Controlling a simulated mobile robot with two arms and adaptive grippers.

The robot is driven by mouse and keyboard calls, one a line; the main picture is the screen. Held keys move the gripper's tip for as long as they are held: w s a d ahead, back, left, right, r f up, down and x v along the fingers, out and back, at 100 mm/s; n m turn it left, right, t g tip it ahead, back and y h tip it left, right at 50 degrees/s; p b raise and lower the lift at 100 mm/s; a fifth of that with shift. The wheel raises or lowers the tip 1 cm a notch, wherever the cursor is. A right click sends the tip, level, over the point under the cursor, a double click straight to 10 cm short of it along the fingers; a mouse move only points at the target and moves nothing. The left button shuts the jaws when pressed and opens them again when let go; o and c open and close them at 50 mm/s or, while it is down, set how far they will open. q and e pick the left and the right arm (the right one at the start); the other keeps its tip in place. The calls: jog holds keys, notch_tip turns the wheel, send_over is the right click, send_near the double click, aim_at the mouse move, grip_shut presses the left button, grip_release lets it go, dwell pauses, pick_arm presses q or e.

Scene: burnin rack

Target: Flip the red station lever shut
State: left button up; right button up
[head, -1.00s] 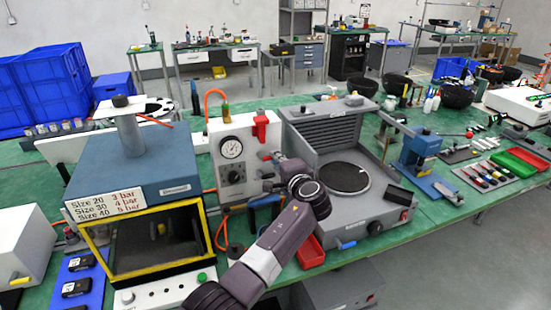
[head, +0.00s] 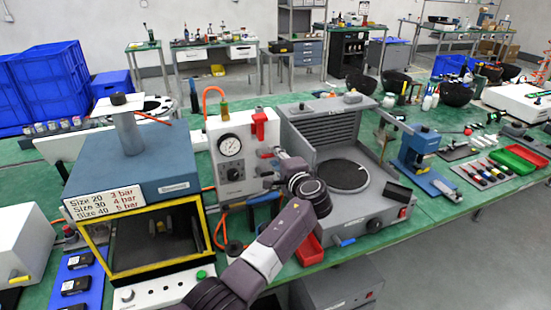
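The red lever (head: 259,124) is on the upper right of a white panel box (head: 218,128) with a round gauge (head: 230,147). It looks upright against the panel front. My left gripper (head: 270,170) is in front of the panel's right side, below the lever and apart from it in the picture. Its fingers point toward the panel and are small and partly hidden by my wrist, so I cannot tell if they are open or shut. My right gripper is not in view.
A blue-topped chamber with a yellow frame (head: 108,262) stands left of the panel. A grey machine with a round dark plate (head: 343,175) stands close on the right. A red tray (head: 309,248) lies below my wrist.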

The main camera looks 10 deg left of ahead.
pick_arm(q)
jog(key=v, duration=0.7)
jog(key=shift+s, duration=0.2)
jog(key=shift+d, duration=0.2)
